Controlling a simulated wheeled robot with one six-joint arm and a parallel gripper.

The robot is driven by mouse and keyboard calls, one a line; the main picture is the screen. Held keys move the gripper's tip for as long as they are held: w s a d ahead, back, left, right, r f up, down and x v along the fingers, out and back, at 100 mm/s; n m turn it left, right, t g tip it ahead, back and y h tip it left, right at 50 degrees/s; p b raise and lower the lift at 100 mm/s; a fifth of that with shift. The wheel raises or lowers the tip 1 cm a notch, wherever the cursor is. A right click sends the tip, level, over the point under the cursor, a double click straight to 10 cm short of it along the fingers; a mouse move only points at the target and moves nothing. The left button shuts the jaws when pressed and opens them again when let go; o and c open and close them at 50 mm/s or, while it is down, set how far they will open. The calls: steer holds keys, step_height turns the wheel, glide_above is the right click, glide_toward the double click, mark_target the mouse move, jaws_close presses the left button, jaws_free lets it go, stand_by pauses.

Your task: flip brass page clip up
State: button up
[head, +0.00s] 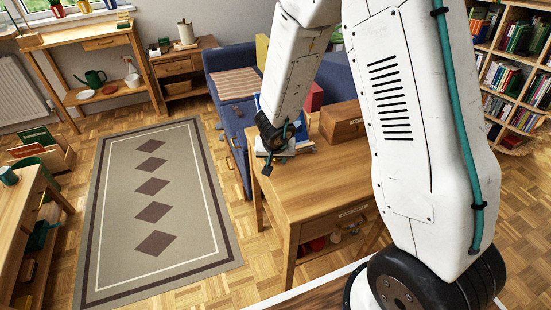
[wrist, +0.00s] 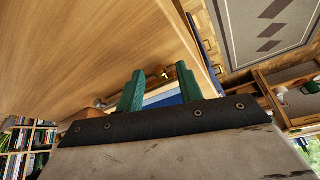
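My gripper (head: 270,161) hangs over the desk (head: 320,185) at its left edge in the head view, its dark fingers pointing down. In the wrist view my gripper (wrist: 160,80) shows two teal fingers set apart, with a gap between them. A small brass-coloured bit (wrist: 160,71) shows between and beyond the fingertips. It may be the page clip, but it is too small to tell its position or whether I touch it. A blue and white surface, perhaps a book (wrist: 163,96), shows behind the fingers. In the head view the clip cannot be made out; my arm and gripper cover that area.
A wooden box (head: 342,121) stands on the desk, right of my gripper. A blue sofa (head: 232,110) is behind the desk. A patterned rug (head: 153,190) lies on open floor to the left. Bookshelves (head: 515,85) stand at the right.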

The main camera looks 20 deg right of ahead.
jaws_close()
steer(key=shift+d, duration=0.15)
